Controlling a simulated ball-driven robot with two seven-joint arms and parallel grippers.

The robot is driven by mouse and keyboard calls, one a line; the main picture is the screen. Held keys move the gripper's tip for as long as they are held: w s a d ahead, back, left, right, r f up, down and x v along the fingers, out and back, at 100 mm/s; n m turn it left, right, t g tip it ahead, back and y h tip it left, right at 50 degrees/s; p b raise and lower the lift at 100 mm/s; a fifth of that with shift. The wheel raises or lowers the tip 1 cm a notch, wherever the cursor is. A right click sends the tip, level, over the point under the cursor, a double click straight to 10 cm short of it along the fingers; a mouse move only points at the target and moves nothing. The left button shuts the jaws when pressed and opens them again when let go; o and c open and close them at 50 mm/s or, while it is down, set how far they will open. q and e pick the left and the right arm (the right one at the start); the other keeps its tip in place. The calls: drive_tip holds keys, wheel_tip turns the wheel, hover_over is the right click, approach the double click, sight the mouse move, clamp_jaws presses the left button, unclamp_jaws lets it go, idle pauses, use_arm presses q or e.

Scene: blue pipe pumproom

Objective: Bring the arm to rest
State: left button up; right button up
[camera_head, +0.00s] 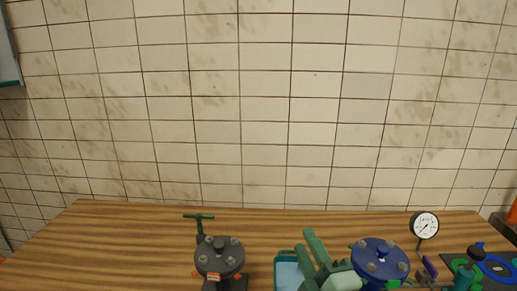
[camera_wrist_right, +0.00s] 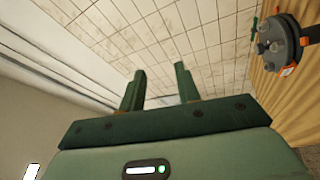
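My right gripper (camera_head: 304,241) is at the bottom middle of the head view, its two green fingers pointing up and away. In the right wrist view the fingers of the right gripper (camera_wrist_right: 158,72) stand apart with nothing between them, against the tiled wall. The gripper appears above or in front of a teal tray (camera_head: 284,257), hiding part of it. My left gripper is not in view.
A dark grey flanged fitting (camera_head: 219,258) with a green handle stands left of the gripper. Right of it are a blue flanged fitting (camera_head: 380,262), a pressure gauge (camera_head: 425,225) and a dark mat (camera_head: 462,262) with rings. The wooden table's (camera_head: 130,235) left side is clear.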

drive_tip(key=s+d+f+m+g+h, duration=0.3)
drive_tip(key=d+f+m+h, duration=0.1)
drive_tip(key=d+f, duration=0.3)
drive_tip(key=s+d+f+m+g+h, duration=0.3)
drive_tip(key=s+d+f+m+h, duration=0.15)
drive_tip(key=d+f, duration=0.25)
drive_tip(key=s+d+f+m+g+h, duration=0.1)
drive_tip(key=s+d+f+m+g, duration=0.15)
drive_tip(key=s+d+f, duration=0.2)
drive_tip(key=s+d+f+m+g+h, duration=0.1)
drive_tip(key=s+d+f+g, duration=0.25)
drive_tip(key=s, duration=0.25)
drive_tip(key=s+a+f+g+y+b, duration=0.2)
drive_tip(key=a+f, duration=0.1)
drive_tip(key=f, duration=1.2)
drive_tip(key=s+a+f+g+y+b, duration=0.1)
drive_tip(key=s+a+f+b, duration=0.15)
drive_tip(key=f, duration=1.25)
drive_tip(key=s+f+m+g+y+b, duration=0.2)
drive_tip(key=s+f+m+g, duration=0.1)
drive_tip(key=s+f, duration=1.5)
drive_tip(key=shift+s+a+f+b, duration=0.15)
drive_tip(key=shift+s+f+b, duration=0.2)
drive_tip(key=shift+s, duration=0.4)
drive_tip(key=shift+r+g, duration=0.1)
drive_tip(key=shift+g, duration=0.2)
